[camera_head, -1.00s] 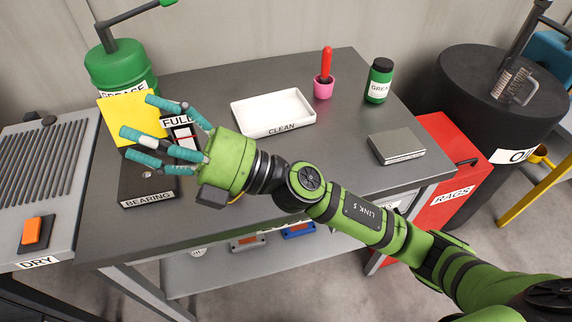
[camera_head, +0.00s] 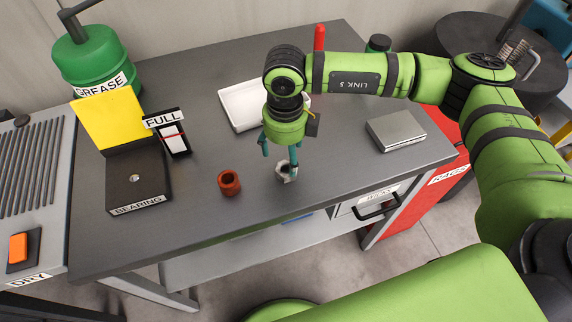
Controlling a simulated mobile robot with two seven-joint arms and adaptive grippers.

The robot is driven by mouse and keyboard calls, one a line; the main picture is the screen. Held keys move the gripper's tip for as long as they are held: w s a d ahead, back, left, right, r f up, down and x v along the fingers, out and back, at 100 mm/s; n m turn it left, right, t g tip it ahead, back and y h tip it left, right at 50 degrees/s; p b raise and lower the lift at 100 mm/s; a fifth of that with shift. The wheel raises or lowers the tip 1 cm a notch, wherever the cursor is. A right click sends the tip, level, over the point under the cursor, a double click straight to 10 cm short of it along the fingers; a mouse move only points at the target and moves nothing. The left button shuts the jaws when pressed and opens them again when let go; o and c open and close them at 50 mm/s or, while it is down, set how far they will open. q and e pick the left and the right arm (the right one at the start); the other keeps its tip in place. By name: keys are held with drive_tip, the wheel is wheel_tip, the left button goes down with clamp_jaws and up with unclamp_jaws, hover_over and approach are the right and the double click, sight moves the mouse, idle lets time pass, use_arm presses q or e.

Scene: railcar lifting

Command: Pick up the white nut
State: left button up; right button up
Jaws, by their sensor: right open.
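The white nut (camera_head: 281,177), a small pale ring-like piece, stands on the dark grey table (camera_head: 330,185) near its front middle. My right gripper (camera_head: 284,166) points straight down over it, with its teal fingers spread around the nut. The fingers partly cover the nut, and I cannot tell whether any of them touches it. My left gripper is not in view.
A rust-red hollow cylinder (camera_head: 229,183) stands just left of the nut. A white tray (camera_head: 237,107) is behind my gripper. The bearing box (camera_head: 152,181) with its yellow lid and the FULL holder (camera_head: 176,136) are left. A grey box (camera_head: 396,131) is right.

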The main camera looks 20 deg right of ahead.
sight(286, 167)
drive_tip(key=f, duration=0.1)
drive_tip(key=s+f+p, duration=0.1)
drive_tip(key=f, duration=0.1)
drive_tip(key=shift+f+p, duration=0.25)
drive_tip(key=shift+p, duration=0.05)
drive_tip(key=shift+w+f, duration=0.1)
drive_tip(key=shift+f, duration=0.25)
drive_tip(key=c, duration=1.4)
drive_tip(key=shift+c, duration=0.2)
drive_tip(key=shift+r, duration=0.1)
